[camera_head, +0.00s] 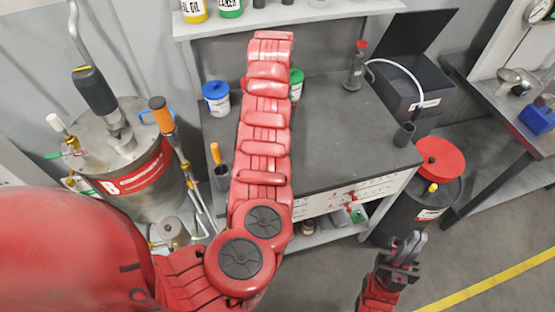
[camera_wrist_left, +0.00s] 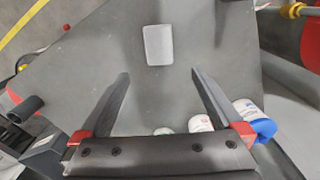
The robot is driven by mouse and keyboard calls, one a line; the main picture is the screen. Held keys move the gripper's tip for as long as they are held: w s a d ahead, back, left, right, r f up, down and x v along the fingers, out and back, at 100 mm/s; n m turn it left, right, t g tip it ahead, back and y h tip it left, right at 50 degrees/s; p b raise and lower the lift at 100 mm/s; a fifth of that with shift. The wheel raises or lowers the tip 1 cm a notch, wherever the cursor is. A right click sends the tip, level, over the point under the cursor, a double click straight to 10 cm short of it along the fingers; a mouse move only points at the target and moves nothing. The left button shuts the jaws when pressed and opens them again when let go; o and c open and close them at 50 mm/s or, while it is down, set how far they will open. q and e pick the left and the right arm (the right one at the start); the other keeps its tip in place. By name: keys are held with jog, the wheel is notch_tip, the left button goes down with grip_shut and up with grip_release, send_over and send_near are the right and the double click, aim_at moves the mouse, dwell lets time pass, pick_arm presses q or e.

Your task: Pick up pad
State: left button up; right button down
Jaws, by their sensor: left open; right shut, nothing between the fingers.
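The pad (camera_wrist_left: 158,45) is a small pale grey-white rectangle with rounded corners, lying flat on the dark bench top (camera_wrist_left: 90,50) in the left wrist view. My left gripper (camera_wrist_left: 160,74) is open and empty, its two dark fingers pointing toward the pad. The pad shows beyond the fingertips, between their lines, and nothing touches it. In the head view I cannot see the pad, and my red left arm covers part of the bench and hides its gripper. My right gripper (camera_head: 408,248) is shut and empty, low in front of the bench on the right.
A blue-lidded tub (camera_head: 216,98) stands on the bench left of my left arm. A dark cup (camera_head: 404,134), an oil can (camera_head: 355,68) and an open black box (camera_head: 410,80) are to the right. A red-lidded drum (camera_head: 440,158) stands beside the bench.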

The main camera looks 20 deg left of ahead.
pick_arm(q)
notch_tip(320, 180, down, 12)
jog(key=b, duration=0.2)
jog(key=shift+w+b, duration=0.1)
jog(key=shift+b, duration=0.3)
jog(key=shift+f+p, duration=0.2)
jog(key=shift+p, duration=0.1)
notch_tip(320, 180, down, 4)
jog(key=shift+w+d+r+p, duration=0.1)
jog(key=shift+p, duration=1.05)
jog(key=shift+f, duration=0.45)
jog(key=c, duration=1.3)
jog(key=shift+o, duration=0.2)
jog(key=shift+r, duration=0.2)
